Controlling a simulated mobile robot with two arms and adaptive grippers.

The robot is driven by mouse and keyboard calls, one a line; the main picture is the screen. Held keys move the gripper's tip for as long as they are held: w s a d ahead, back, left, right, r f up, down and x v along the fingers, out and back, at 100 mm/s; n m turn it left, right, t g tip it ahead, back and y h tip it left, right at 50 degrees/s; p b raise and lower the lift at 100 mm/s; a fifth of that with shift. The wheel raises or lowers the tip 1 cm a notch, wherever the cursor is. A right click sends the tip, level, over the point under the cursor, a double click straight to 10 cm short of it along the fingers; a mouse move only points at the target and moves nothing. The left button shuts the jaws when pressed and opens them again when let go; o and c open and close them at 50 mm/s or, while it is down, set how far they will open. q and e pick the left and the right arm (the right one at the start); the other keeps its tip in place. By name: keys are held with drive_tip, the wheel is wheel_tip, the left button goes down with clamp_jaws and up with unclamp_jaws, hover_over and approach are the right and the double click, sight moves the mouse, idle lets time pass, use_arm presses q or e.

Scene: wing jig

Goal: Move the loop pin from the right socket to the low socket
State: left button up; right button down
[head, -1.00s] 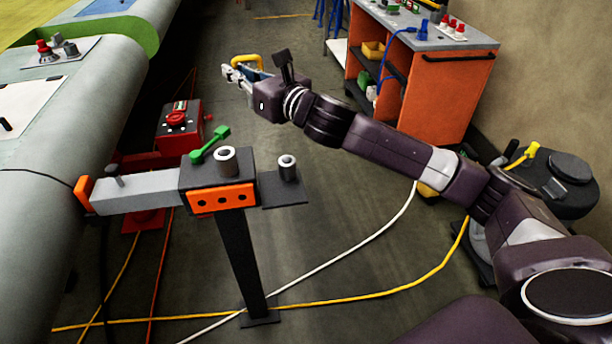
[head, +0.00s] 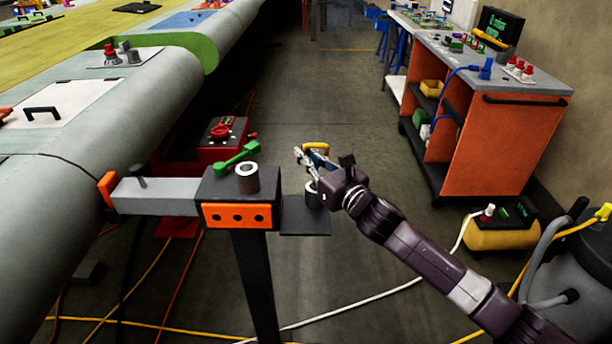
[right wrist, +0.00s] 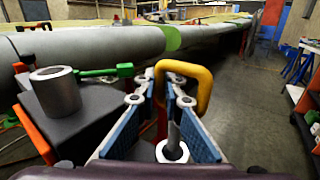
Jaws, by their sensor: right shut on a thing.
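The loop pin has a yellow loop handle (head: 316,147) and a grey shaft (right wrist: 173,128). My right gripper (head: 308,162) is shut on the loop pin, with blue pads on either side of it in the right wrist view. The pin is over the low socket (head: 311,190), a grey ring on the dark side plate. That socket also shows below the shaft in the right wrist view (right wrist: 172,153). I cannot tell whether the tip is inside it. A taller, empty socket (head: 247,180) stands on the dark block. My left gripper is not in view.
A green clamp handle (head: 237,158) lies on the block beside the taller socket. The wing (head: 50,220) runs along the left. An orange cart (head: 478,140) stands at the right. Cables cross the floor.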

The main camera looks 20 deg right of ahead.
drive_tip(key=shift+f, duration=0.75)
wheel_tip(320, 180, down, 4)
drive_tip(key=shift+r, duration=0.2)
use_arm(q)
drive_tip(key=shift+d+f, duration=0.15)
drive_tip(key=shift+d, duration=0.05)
use_arm(e)
drive_tip(key=shift+f, duration=0.25)
drive_tip(key=shift+f+b, duration=0.3)
drive_tip(key=shift+b, duration=0.05)
drive_tip(key=c, duration=2.5)
unclamp_jaws()
drive_tip(key=shift+f, duration=0.1)
drive_tip(key=o, duration=0.5)
drive_tip(key=shift+c, duration=0.2)
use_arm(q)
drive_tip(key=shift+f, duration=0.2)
